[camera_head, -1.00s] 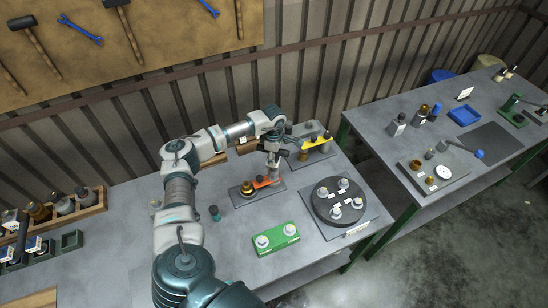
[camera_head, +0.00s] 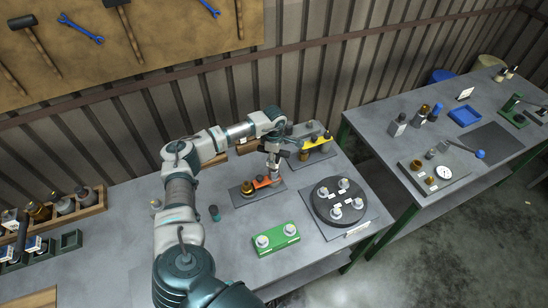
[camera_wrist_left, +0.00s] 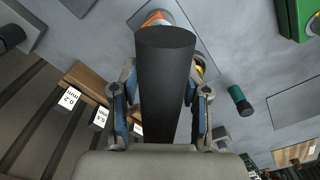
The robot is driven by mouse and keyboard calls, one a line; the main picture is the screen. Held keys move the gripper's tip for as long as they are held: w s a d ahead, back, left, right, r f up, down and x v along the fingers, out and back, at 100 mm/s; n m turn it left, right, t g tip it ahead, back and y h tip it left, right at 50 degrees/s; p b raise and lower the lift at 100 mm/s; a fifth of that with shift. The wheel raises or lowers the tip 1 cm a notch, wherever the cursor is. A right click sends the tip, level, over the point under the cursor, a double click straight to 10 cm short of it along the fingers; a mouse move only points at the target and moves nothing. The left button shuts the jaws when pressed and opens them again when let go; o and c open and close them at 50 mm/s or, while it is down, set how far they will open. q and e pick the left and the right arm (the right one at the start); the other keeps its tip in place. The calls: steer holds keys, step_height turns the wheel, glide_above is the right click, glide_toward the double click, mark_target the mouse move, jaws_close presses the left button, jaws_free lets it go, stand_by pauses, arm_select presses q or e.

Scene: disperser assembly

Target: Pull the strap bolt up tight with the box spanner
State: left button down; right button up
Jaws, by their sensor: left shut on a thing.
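My left gripper (camera_head: 273,166) is over the dark plate (camera_head: 272,196) on the bench. In the left wrist view it is shut around a thick black cylinder (camera_wrist_left: 166,85), which I take to be the box spanner. Its lower end is at the orange strap (camera_head: 262,182), where the strap bolt is hidden from me. I cannot tell whether the spanner is seated on the bolt. A brass-coloured part (camera_head: 247,188) stands at the strap's left end. In the wrist view, a little orange (camera_wrist_left: 199,68) shows beyond the cylinder. My right gripper is out of view.
A round dark turntable (camera_head: 325,212) with several pale pieces is to the right. A green block (camera_head: 277,239) lies in front. A yellow-topped stand (camera_head: 312,136) is close behind.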

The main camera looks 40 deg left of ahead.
arm_select(q)
steer(key=shift+f+b, duration=0.95)
steer(key=shift+f, duration=0.5)
steer(key=shift+m, duration=1.6)
steer(key=m, duration=0.3)
steer(key=shift+a+m, duration=0.1)
steer(key=shift+m, duration=0.2)
steer(key=m, duration=0.3)
steer(key=shift+m, duration=0.4)
steer(key=m, duration=0.3)
steer(key=shift+s+a+m, duration=0.1)
steer(key=shift+m, duration=0.2)
steer(key=shift+r, duration=0.1)
